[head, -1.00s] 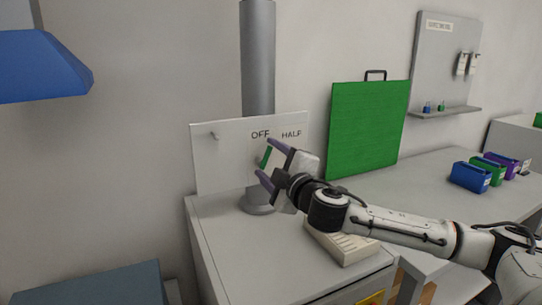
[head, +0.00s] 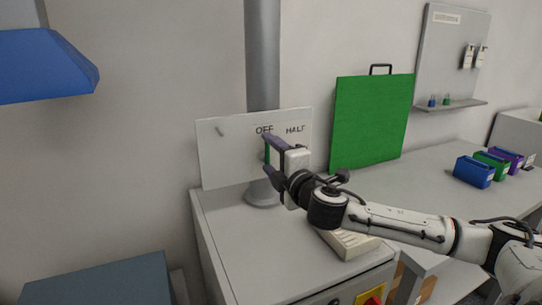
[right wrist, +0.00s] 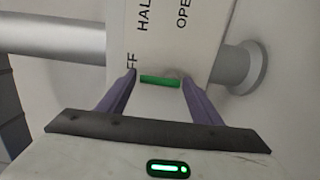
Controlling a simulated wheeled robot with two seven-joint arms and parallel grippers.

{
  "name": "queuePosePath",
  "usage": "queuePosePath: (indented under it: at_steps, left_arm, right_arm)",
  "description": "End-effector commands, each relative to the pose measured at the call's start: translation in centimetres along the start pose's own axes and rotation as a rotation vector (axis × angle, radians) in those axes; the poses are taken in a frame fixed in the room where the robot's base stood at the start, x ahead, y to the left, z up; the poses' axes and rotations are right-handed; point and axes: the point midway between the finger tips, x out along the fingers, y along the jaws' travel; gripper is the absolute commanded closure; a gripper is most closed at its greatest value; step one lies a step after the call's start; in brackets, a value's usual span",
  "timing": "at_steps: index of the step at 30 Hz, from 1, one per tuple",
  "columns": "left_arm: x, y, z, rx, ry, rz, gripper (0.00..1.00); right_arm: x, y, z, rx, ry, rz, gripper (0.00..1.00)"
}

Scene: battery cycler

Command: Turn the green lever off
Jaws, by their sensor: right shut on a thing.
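The green lever (head: 267,153) is on a white panel (head: 222,165) with the labels OFF and HALF. It stands nearly upright, just below the word OFF. In the right wrist view the lever (right wrist: 160,81) lies between the two purple fingers, beside the partly hidden OFF label. My right gripper (head: 268,156) is shut on the lever, and its fingers and body hide part of it and of the panel. The wrist view also shows HALF and part of OPEN on the panel. My left gripper is not in view.
A grey pipe (head: 262,60) rises behind the panel. A beige ribbed block (head: 350,243) lies on the cabinet below my right arm. A green board (head: 370,125) stands to the right, with blue (head: 474,172), green and purple bins beyond. A blue hood (head: 45,65) hangs upper left.

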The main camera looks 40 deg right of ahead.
Motion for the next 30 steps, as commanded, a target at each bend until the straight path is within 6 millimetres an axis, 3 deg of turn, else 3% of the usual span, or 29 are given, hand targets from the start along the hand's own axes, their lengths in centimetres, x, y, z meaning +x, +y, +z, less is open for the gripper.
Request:
queuePosePath:
  at_steps: [6,7,10,22,30]
  left_arm:
    - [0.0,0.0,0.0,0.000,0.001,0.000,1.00]
    - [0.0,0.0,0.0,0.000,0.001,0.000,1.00]
    - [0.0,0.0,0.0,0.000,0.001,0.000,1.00]
    - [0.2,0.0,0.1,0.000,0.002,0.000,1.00]
    - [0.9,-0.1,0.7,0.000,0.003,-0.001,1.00]
  right_arm:
    - [0.0,-0.1,0.0,-0.005,0.001,-0.001,0.63]
    - [0.0,-0.1,0.0,-0.005,0.001,-0.001,0.39]
    - [0.0,-0.1,0.0,-0.004,0.001,-0.001,0.22]
    - [-0.5,-0.1,0.1,-0.004,0.000,0.000,0.22]
    - [-3.8,-0.4,0.1,-0.008,0.000,-0.004,0.22]
